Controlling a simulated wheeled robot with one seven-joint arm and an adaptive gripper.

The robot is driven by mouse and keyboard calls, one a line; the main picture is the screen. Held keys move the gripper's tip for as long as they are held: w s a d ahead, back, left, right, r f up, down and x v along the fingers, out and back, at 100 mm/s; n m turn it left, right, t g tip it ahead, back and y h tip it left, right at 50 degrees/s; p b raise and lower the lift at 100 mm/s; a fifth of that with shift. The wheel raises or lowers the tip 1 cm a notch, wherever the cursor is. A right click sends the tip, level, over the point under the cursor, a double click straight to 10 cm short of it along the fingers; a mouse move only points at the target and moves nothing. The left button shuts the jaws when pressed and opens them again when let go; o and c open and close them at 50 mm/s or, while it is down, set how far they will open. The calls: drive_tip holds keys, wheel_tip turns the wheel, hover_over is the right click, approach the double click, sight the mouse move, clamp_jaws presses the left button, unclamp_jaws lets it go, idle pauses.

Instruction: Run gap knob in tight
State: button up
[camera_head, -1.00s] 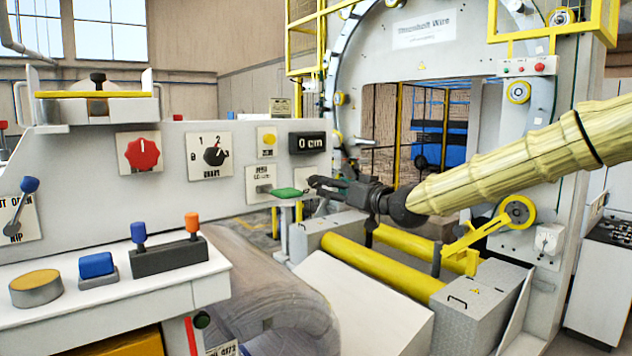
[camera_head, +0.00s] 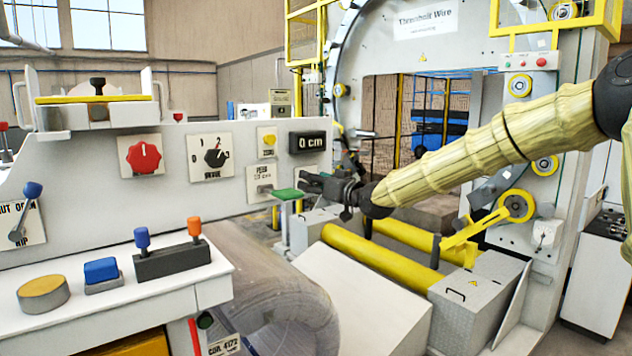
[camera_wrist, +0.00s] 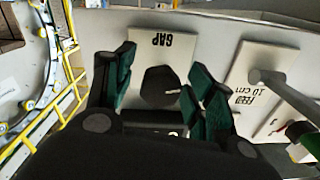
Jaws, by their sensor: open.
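The gap knob (camera_wrist: 160,86) is a dark round knob on a white plate marked GAP (camera_wrist: 190,42), upside down in the wrist view. My gripper (camera_wrist: 162,76) is open, with a green-padded finger on either side of the knob. Whether the pads touch it I cannot tell. In the head view my gripper (camera_head: 312,184) is at the right end of the grey control panel (camera_head: 90,190), and it hides the gap knob there.
The feed plate (camera_head: 261,184) with its lever (camera_wrist: 270,80) is beside the gap plate. Yellow rollers (camera_head: 375,258) lie to the right. The display (camera_head: 307,142) reads 0 cm.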

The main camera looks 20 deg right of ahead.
drive_tip(key=shift+c, duration=0.3)
drive_tip(key=c, duration=1)
drive_tip(key=shift+m, duration=0.4)
